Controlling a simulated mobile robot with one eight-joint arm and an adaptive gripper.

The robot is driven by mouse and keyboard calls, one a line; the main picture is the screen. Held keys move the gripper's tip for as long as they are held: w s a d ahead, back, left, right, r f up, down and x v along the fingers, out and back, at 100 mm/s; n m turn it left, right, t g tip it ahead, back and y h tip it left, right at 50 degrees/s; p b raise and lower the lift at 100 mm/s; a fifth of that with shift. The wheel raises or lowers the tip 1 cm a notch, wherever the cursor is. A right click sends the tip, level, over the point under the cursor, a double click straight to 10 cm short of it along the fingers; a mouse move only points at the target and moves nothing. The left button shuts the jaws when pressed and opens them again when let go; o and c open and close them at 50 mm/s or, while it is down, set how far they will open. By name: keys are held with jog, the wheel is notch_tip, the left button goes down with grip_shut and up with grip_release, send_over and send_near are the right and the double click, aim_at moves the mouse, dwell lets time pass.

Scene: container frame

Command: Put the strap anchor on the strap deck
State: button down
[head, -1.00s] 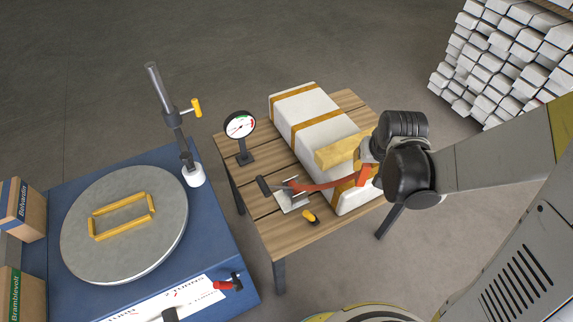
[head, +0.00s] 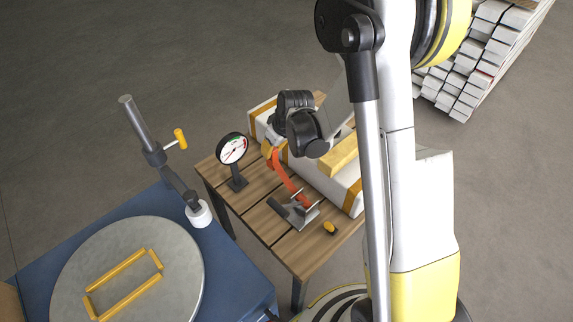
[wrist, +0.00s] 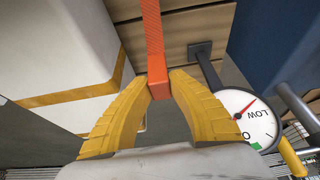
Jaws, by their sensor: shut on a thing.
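The strap anchor is an orange block (wrist: 158,86) at the end of an orange-red strap (head: 287,172). My gripper (head: 270,150) is shut on it; in the wrist view the yellow fingers (wrist: 157,82) pinch it from both sides. The strap runs from my gripper to a metal ratchet (head: 302,213) on the slatted wooden table (head: 262,222). That table seems to be the strap deck. The anchor is beside the white banded block's left side; the head view does not show clearly whether it touches the table.
The white block (head: 351,192) with orange bands and a yellow bar (head: 338,156) stands on the table. A dial gauge (head: 232,150) is close to my gripper on the left. A blue bench (head: 236,267) with a round plate (head: 62,282) and a post (head: 138,124) is farther left.

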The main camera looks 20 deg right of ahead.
aim_at(272, 166)
notch_tip(272, 166, down, 8)
jog(key=b, duration=0.3)
jog(key=shift+r, duration=0.15)
jog(key=c, duration=1.4)
grip_release()
jog(key=shift+o, duration=0.2)
